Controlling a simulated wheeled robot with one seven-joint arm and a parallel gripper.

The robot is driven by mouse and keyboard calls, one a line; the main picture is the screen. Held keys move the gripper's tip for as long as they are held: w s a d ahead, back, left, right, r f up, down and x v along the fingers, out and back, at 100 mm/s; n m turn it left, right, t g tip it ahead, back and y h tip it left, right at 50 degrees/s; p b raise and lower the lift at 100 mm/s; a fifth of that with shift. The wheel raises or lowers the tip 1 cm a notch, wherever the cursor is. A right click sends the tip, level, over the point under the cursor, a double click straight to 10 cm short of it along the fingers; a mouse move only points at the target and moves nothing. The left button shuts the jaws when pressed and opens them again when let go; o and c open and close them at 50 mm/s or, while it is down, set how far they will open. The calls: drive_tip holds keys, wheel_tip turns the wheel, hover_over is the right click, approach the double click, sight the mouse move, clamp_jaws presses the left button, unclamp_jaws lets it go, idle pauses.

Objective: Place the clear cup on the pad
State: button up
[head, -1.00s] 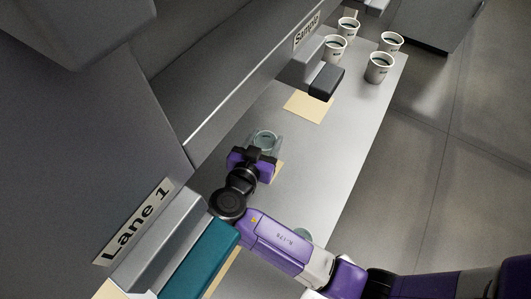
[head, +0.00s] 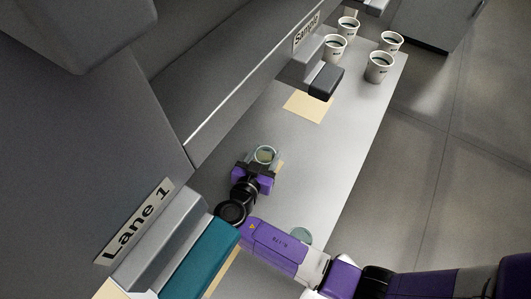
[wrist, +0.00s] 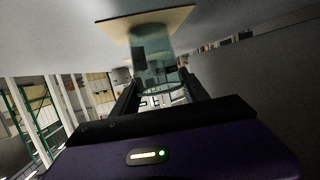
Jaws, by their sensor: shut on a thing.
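My gripper (head: 258,170) is shut on a clear, slightly teal cup (head: 265,152), seen from above in the head view with its round rim up. The wrist view shows the same cup (wrist: 152,58) between the two dark fingers, its base end against or just over a tan pad (wrist: 178,18). I cannot tell whether the base touches the pad. In the head view only a small edge of this pad (head: 280,166) shows beside the cup; the rest is hidden by the cup and gripper.
A second clear cup (head: 302,235) stands near the counter's front, close to my arm. Another tan pad (head: 308,107) lies under the dark-nosed Sample dispenser (head: 326,82). Several white cups (head: 379,68) stand at the far end. A teal-fronted Lane 1 unit (head: 203,258) is near.

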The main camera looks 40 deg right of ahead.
drive_tip(key=o, duration=1.3)
drive_tip(key=shift+r, duration=0.1)
drive_tip(key=b+v, duration=0.1)
drive_tip(key=v, duration=1.1)
drive_tip(key=shift+b, duration=0.3)
